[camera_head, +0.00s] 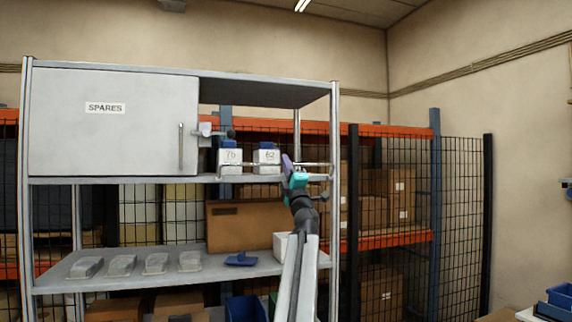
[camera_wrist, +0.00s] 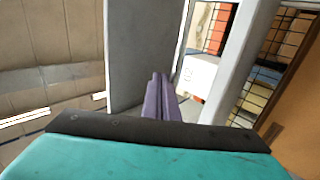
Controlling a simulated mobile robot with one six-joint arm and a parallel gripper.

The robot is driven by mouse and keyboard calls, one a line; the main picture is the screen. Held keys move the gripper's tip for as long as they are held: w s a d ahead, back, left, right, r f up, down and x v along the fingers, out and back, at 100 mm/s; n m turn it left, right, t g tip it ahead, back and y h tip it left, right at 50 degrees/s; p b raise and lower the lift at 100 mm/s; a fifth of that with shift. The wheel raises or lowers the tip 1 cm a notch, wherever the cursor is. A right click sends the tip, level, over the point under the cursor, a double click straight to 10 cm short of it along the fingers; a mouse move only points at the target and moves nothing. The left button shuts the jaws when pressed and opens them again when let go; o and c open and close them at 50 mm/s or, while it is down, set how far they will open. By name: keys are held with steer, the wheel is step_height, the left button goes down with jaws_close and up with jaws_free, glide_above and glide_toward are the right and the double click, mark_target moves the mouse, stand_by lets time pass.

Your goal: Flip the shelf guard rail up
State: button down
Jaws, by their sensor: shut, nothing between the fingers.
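The shelf guard rail (camera_head: 250,164) is a thin metal bar running across the fronts of two white boxes on the upper shelf, just right of the closed cabinet. My gripper (camera_head: 287,160), with purple fingers, is in front of the shelf near the right part of the rail. It also shows in the wrist view (camera_wrist: 160,92), where the two fingers lie together, shut and empty. I cannot tell whether the fingers touch the rail. My gripper and arm hide part of the rail's right side in the head view.
A box marked 76 (camera_head: 230,157) and a box marked 62 (camera_head: 266,157) stand on the upper shelf. The SPARES cabinet (camera_head: 110,140) has its door closed. A shelf post (camera_head: 335,190) stands right of my arm. Grey parts and a blue tray (camera_head: 241,259) lie on the lower shelf.

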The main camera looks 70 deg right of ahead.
steer(key=s+a+f+b, duration=0.2)
steer(key=s+a+f, duration=0.3)
steer(key=a, duration=0.5)
steer(key=shift+s+a+f+b, duration=0.2)
steer(key=shift+s+b, duration=0.15)
steer(key=shift+s, duration=0.85)
